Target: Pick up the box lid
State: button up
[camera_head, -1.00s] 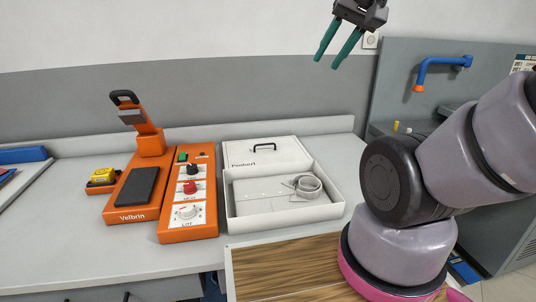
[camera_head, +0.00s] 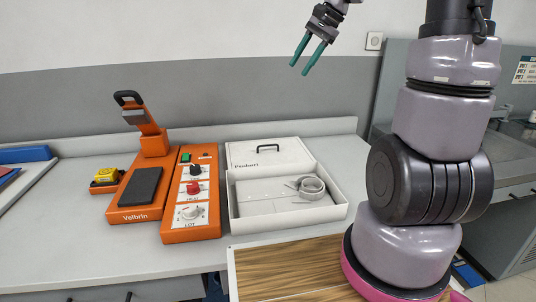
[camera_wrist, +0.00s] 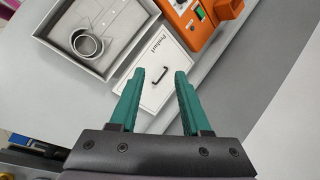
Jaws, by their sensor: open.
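My gripper (camera_head: 301,70) has two green fingers, open and empty, high above the counter and apart from the lid.
An orange heat press (camera_head: 140,205) and its orange control box (camera_head: 190,228) stand left of the box. A wooden board (camera_head: 290,270) lies in front. The counter behind the lid is narrow, against the wall.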

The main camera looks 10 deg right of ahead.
jog(key=w+d+f+m+g+y, duration=0.1)
jog(key=w+d+f+m+y, duration=0.1)
jog(key=w+f, duration=0.5)
jog(key=w+d+f+m+y, duration=0.2)
jog(key=w+d+f+m, duration=0.1)
jog(key=w+f, duration=0.4)
jog(key=w+d+f+m+y, duration=0.2)
jog(key=w+d+f+m, duration=0.15)
jog(key=f, duration=0.65)
jog(key=m+t+y, duration=0.1)
jog(key=m+y, duration=0.1)
send_near(283, 151)
jog(key=r, duration=0.3)
jog(key=shift+w+d+r+n, duration=0.25)
jog(key=shift+d+r, duration=0.05)
jog(key=shift+d, duration=0.05)
jog(key=shift+f, duration=0.25)
jog(key=x, duration=1)
jog(key=shift+s+a+f, duration=0.15)
jog(key=shift+a+f, duration=0.1)
jog(key=shift+a, duration=0.05)
grip_shut()
